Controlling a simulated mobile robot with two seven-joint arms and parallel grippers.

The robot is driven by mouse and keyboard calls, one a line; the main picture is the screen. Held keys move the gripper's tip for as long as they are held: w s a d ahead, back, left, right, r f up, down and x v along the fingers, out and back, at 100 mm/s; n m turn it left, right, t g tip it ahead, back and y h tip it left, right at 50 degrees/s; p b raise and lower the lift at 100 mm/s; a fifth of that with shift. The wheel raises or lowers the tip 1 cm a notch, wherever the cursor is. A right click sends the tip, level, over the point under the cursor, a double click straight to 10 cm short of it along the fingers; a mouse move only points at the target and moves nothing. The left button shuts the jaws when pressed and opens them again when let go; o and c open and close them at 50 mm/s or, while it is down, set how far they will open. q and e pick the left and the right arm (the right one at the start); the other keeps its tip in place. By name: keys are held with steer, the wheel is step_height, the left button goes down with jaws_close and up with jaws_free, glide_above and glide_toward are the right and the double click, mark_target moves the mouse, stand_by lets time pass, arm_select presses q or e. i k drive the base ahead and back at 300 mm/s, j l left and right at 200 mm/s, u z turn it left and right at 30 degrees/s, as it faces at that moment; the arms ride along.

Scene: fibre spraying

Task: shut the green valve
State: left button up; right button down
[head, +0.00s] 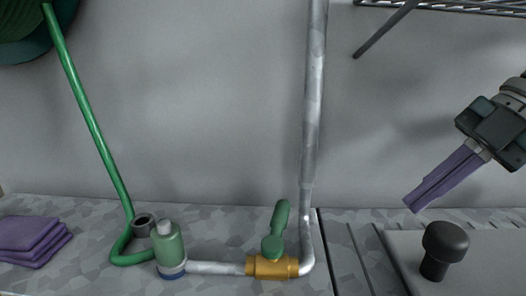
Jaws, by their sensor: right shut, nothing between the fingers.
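My left gripper is not in view.
A tall grey pipe (313,100) rises between my right gripper and the valve handle. A black knob (443,248) stands below the gripper. A green hose (90,120), a green fitting (168,247) and folded purple cloths (32,240) are at left. A wire shelf (450,7) is overhead.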

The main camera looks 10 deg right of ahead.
mark_target(272, 245)
steer(key=k+l, duration=0.75)
steer(key=k, duration=0.1)
